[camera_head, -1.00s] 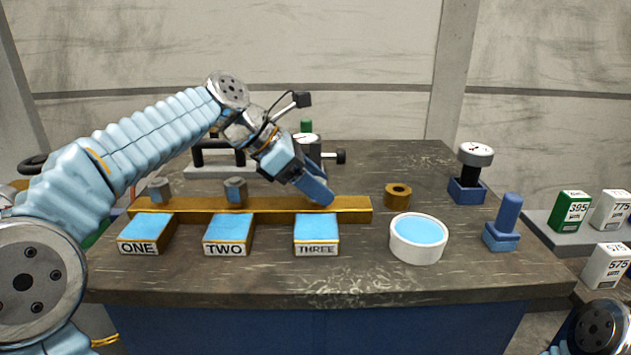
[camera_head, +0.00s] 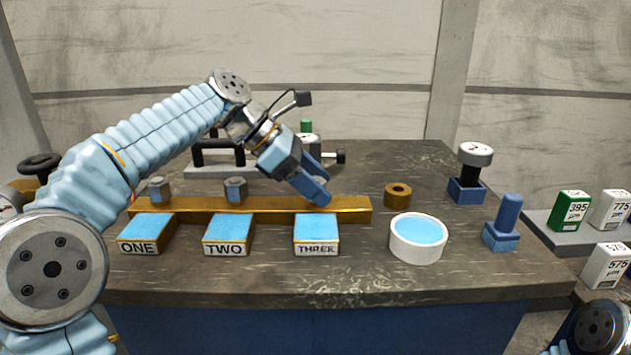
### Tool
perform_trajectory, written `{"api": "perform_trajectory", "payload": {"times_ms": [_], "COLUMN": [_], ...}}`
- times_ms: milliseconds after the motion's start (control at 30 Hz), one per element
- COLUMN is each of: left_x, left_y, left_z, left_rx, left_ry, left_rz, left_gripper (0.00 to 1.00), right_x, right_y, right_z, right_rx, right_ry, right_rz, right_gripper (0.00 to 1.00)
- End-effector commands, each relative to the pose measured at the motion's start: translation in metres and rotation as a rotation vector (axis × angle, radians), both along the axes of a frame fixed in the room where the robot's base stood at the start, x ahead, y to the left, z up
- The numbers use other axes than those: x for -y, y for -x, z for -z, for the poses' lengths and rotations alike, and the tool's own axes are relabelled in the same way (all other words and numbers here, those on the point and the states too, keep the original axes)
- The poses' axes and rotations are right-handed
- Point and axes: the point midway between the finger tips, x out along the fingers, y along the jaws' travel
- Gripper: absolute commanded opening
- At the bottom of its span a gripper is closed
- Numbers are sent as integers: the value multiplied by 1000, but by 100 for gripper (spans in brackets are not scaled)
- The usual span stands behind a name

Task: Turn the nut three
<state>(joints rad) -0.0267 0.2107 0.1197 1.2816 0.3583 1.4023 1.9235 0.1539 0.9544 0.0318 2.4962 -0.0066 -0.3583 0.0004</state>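A brass-coloured bar (camera_head: 270,208) lies along the bench behind three blue-topped blocks labelled ONE (camera_head: 148,228), TWO (camera_head: 228,230) and THREE (camera_head: 317,230). A grey hex nut (camera_head: 158,190) stands on the bar behind ONE, and another nut (camera_head: 236,190) behind TWO. My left gripper (camera_head: 318,194) reaches down to the bar behind THREE. Its fingers hide that spot, so nut three is not visible and I cannot tell whether they hold it. Of my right arm only a joint shows at the lower right; its gripper is out of view.
A brass ring (camera_head: 397,195), a white round dish (camera_head: 418,238) with a blue inside, a blue peg on a base (camera_head: 502,225) and a dial gauge (camera_head: 474,170) stand to the right. A black-handled grey fixture (camera_head: 205,171) is behind the bar. The bench front is clear.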

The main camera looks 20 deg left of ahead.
Motion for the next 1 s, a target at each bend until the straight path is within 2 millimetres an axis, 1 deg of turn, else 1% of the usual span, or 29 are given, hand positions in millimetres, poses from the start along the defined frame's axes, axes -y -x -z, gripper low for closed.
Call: {"api": "perform_trajectory", "payload": {"times_ms": [233,367,467,700,800,1000], "left_x": [0,-7,-19,-62,-76,-90], "left_y": [0,1,4,15,19,24], "left_z": [0,-7,-20,-63,-78,-93], "left_rx": [-1,1,2,3,3,0], "left_ry": [0,1,0,-1,0,0], "left_rz": [-1,-2,-4,-4,-3,-1], "left_gripper": [64,64,64,64,64,64], "right_x": [0,0,0,0,0,0], "right_y": [0,0,0,0,0,0], "right_z": [0,0,0,0,0,0], "right_rx": [0,0,0,0,0,0], "right_ry": [0,0,0,0,0,0], "right_rz": [0,0,0,0,0,0], "right_gripper": [43,43,43,43,43,43]}}
